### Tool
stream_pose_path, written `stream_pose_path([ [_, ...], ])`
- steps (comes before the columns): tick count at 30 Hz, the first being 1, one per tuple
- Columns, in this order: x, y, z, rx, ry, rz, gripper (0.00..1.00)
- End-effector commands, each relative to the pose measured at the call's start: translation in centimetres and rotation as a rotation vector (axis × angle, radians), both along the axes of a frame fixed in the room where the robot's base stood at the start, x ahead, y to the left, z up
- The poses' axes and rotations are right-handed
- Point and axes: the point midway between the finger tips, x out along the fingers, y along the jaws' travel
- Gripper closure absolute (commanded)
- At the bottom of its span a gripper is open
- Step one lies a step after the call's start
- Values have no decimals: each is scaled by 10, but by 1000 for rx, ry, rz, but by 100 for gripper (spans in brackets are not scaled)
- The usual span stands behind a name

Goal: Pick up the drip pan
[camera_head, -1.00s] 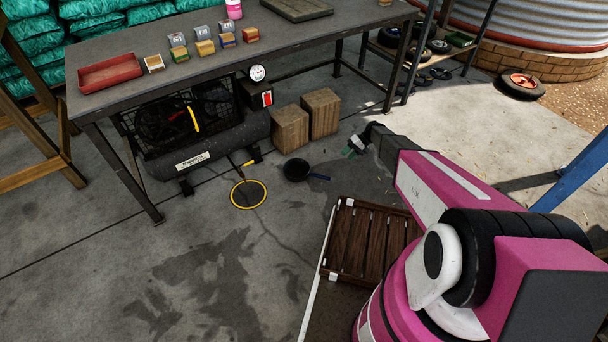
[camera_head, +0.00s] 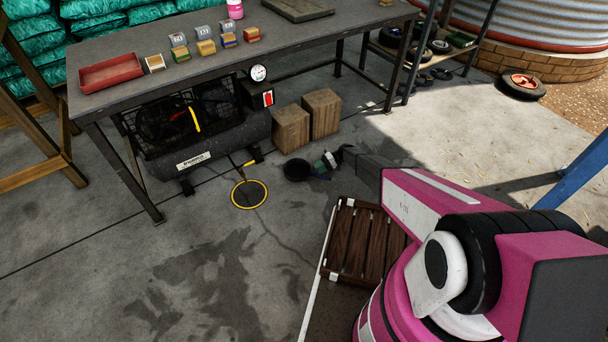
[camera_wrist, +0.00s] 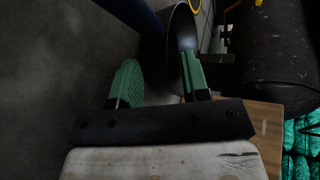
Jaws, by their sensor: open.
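The drip pan looks to be the round black pan (camera_head: 295,171) with a blue handle on the concrete floor, in front of the wooden blocks. In the wrist view the pan (camera_wrist: 181,40) shows as a dark disc, partly behind the right finger. Its blue handle (camera_wrist: 132,14) runs across the top, beyond the gap between the fingers. My gripper (camera_head: 325,166) is at the handle side of the pan and hides most of the handle in the head view. In the wrist view my gripper (camera_wrist: 160,78) is open, with nothing between its green fingers. Contact with the pan cannot be told.
A slatted brown crate (camera_head: 350,260) is nearer me. Floor at front left is clear.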

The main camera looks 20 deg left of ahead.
Motion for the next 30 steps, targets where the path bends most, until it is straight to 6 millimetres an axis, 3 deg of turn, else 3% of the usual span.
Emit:
stream_pose_path([
  [13,-29,33,-22,-2,1,1,58],
  [20,-30,36,-23,-1,0,-1,58],
  [21,-30,36,-23,-1,0,-1,61],
  [24,-30,36,-23,-1,0,0,93],
  [25,-30,35,-23,-1,0,0,100],
  [30,-30,36,-23,-1,-1,0,100],
])
